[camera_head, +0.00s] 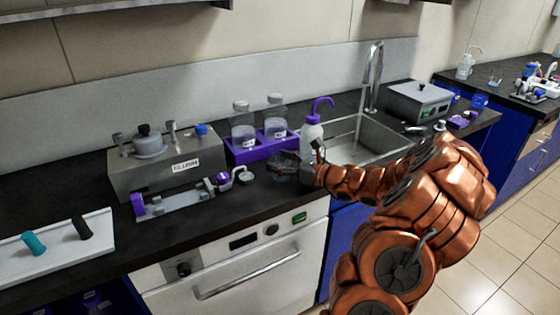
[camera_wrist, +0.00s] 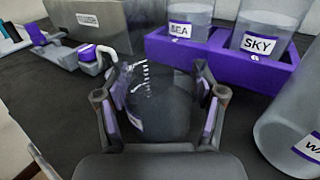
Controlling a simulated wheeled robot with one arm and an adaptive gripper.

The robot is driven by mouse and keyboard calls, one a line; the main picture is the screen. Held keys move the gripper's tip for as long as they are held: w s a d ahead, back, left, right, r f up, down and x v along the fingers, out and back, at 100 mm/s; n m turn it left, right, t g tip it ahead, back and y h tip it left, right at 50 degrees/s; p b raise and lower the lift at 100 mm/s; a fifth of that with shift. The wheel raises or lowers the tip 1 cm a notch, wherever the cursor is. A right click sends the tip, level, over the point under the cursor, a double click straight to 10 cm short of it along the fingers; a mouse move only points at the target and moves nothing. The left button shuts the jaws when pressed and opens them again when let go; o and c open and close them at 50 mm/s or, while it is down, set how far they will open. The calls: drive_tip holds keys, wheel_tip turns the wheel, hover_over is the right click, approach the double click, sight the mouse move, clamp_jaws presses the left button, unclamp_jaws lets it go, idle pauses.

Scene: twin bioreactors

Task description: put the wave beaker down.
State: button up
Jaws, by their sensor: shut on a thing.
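A clear glass beaker (camera_wrist: 158,108) with white scale marks stands between my gripper's fingers in the wrist view. Part of a purple-edged label shows low on its left side; its text cannot be read. My gripper (camera_wrist: 160,100) is shut on this beaker, with a finger on each side. In the head view my gripper (camera_head: 291,164) is low over the dark counter (camera_head: 243,205), in front of the purple rack. The beaker is hard to make out there. I cannot tell whether its base touches the counter.
The purple rack (camera_head: 256,153) holds two clear vessels labelled SEA (camera_wrist: 190,20) and SKY (camera_wrist: 262,32). A purple-topped wash bottle (camera_head: 311,135) stands close by on the right, before the sink (camera_head: 365,140). A grey machine (camera_head: 170,165) is on the left. The counter's front strip is free.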

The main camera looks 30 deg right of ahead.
drive_tip(key=shift+f, duration=0.1)
drive_tip(key=o, duration=1.3)
